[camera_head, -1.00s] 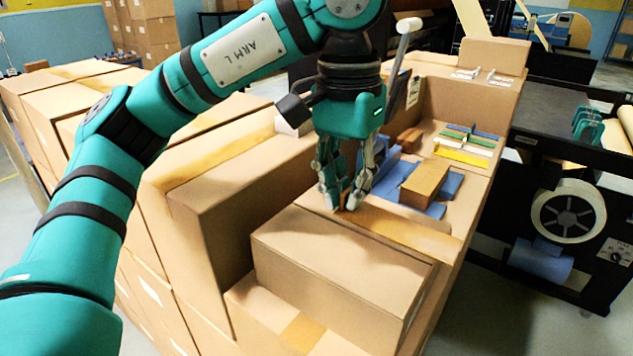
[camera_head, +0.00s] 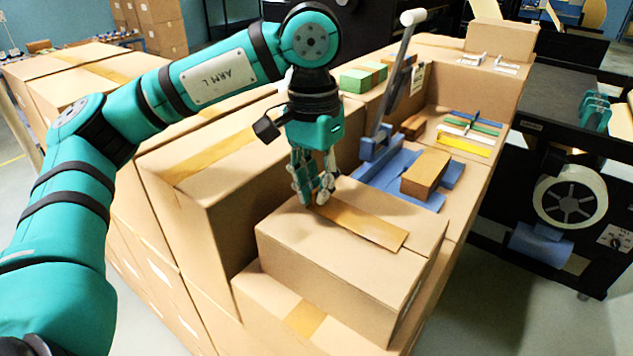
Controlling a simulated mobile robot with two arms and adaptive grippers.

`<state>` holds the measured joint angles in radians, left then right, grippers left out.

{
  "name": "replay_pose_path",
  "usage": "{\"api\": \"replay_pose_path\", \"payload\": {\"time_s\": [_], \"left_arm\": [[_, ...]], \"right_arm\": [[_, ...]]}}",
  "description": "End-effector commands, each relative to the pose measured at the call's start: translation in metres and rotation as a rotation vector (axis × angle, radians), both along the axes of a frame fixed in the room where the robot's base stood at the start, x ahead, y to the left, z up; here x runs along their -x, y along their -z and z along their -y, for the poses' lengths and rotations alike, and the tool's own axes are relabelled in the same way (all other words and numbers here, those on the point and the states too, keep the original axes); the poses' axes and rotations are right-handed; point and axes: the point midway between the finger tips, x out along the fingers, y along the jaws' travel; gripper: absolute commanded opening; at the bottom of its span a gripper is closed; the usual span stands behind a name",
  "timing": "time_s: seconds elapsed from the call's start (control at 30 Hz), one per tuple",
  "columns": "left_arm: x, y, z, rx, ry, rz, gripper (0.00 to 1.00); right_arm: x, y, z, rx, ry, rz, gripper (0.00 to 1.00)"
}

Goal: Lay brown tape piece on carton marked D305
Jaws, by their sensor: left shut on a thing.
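My left gripper (camera_head: 318,200) points down at the back left edge of a brown carton (camera_head: 335,270) in the middle foreground. The tape piece is a flat strip that stretches right from the fingertips over the carton's top. I cannot tell whether it touches the top or hangs just above it. No D305 marking is readable on this carton. My right gripper is not in view.
Stacked cartons stand on the left, one with a tape strip (camera_head: 215,160). Behind the front carton are a brown block (camera_head: 426,173) on blue pieces, a lever with a white knob (camera_head: 413,17) and coloured strips (camera_head: 463,146). A black machine with a white roll (camera_head: 570,197) stands right.

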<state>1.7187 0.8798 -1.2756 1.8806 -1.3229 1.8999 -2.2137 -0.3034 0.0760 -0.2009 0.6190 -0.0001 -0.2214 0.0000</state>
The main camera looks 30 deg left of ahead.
Motion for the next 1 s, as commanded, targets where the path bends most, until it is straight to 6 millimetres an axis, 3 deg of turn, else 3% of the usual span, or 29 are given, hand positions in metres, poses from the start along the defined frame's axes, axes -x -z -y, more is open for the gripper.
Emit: {"api": "replay_pose_path", "payload": {"time_s": [0.13, 0.17, 0.3, 0.7, 0.87, 1.0], "left_arm": [[0.000, 0.006, 0.000, 0.001, 0.000, 0.000, 0.00], [0.000, 0.004, 0.000, 0.001, 0.000, 0.001, 0.11], [0.000, 0.003, 0.000, 0.000, 0.000, 0.000, 0.30], [-0.001, -0.005, 0.000, 0.000, -0.001, 0.002, 0.31], [-0.001, -0.033, 0.000, 0.004, 0.001, 0.006, 0.31], [-0.001, -0.069, -0.002, 0.001, -0.001, 0.007, 0.31]], "right_arm": [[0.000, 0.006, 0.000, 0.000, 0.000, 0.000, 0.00], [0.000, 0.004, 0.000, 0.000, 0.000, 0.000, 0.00], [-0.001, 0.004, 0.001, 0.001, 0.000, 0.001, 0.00], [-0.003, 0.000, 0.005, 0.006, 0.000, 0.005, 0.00], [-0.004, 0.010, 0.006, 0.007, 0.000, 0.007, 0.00], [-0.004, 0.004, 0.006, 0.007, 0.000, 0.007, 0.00]]}}
